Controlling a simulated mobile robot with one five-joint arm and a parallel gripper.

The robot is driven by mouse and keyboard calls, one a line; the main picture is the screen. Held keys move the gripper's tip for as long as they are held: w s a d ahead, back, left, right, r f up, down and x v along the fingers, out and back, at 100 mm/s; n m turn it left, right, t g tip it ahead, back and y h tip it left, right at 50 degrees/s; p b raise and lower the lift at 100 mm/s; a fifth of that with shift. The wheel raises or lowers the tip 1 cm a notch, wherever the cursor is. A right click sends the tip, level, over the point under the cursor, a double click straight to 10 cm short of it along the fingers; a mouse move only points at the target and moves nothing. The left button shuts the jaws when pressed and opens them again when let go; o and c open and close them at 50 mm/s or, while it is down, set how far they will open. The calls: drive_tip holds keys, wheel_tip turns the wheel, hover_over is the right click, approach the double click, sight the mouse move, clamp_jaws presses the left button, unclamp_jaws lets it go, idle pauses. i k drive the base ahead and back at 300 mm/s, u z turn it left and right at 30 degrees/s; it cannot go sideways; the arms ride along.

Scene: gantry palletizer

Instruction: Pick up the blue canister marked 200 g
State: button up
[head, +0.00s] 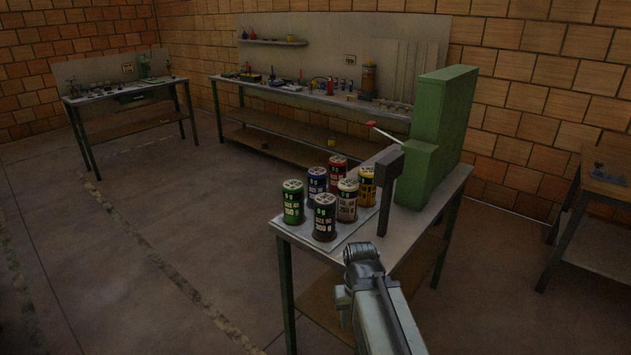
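Several upright canisters stand grouped near the left end of the nearest workbench, on a pale sheet.
A dark post with a block on top (388,175) stands right of the canisters. A tall green cabinet-like block (436,140) fills the workbench's (345,240) far right. Other benches line the back walls. The floor (150,260) on the left is open.

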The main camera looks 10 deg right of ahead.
sight(317, 175)
drive_tip(key=u, duration=1.65)
drive_tip(key=i, duration=3.3)
drive_tip(key=z, duration=2.4)
